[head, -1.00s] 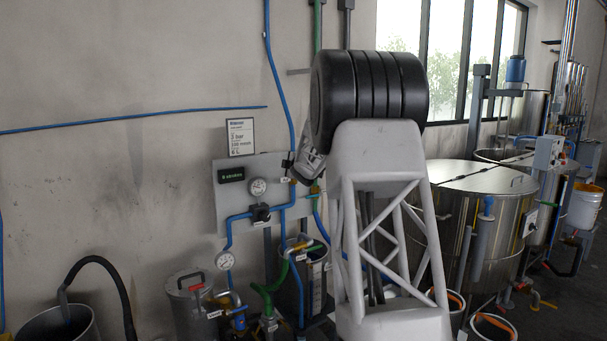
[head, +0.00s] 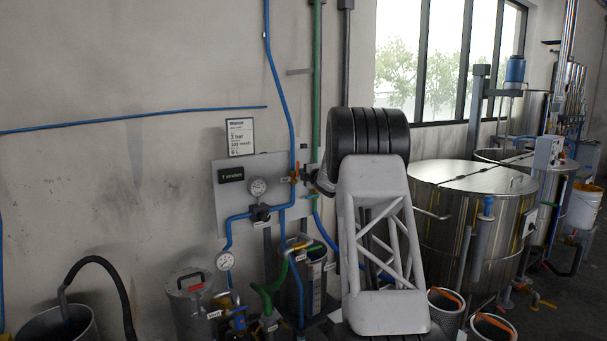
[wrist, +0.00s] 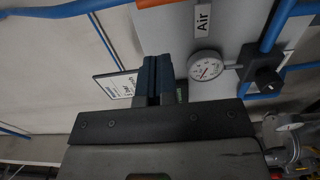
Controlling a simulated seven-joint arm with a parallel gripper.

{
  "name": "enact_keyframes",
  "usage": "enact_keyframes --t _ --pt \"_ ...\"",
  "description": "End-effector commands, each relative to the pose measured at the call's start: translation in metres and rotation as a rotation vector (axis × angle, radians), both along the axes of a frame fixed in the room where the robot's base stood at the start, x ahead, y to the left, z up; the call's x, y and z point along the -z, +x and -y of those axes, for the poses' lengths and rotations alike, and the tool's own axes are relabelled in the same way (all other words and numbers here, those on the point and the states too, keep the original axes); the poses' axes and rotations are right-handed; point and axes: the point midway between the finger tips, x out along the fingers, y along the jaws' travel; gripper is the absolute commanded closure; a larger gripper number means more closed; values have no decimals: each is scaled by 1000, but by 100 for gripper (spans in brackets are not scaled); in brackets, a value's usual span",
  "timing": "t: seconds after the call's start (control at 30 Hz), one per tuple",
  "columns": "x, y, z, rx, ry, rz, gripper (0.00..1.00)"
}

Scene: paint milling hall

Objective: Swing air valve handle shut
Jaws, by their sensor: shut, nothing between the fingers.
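The air valve handle (head: 297,171) is a small orange lever on the vertical blue pipe, at the right side of the grey wall panel. It stands upright, in line with the pipe. In the wrist view an orange bar (wrist: 152,3), apparently this handle, is cut off by the top edge, near the white "Air" label (wrist: 202,18). My gripper (wrist: 158,63) is shut and empty, its fingers pressed together in front of the panel. A gap shows between the fingers and the orange bar. In the head view my arm hides the gripper.
A round gauge (head: 258,187) and a black regulator (head: 260,212) sit on the panel left of the handle. A sign (head: 241,137) hangs above. Pots, a hose and low valves crowd below; a large steel tank (head: 470,200) stands right.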

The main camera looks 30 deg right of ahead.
Motion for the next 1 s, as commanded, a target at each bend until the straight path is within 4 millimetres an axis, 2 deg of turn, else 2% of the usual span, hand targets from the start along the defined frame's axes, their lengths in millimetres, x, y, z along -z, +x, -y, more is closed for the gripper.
enact_keyframes --t 0.37,1.0 --pt "0 11 0 0 0 0 100" --pt "1 76 0 0 0 -1 100"
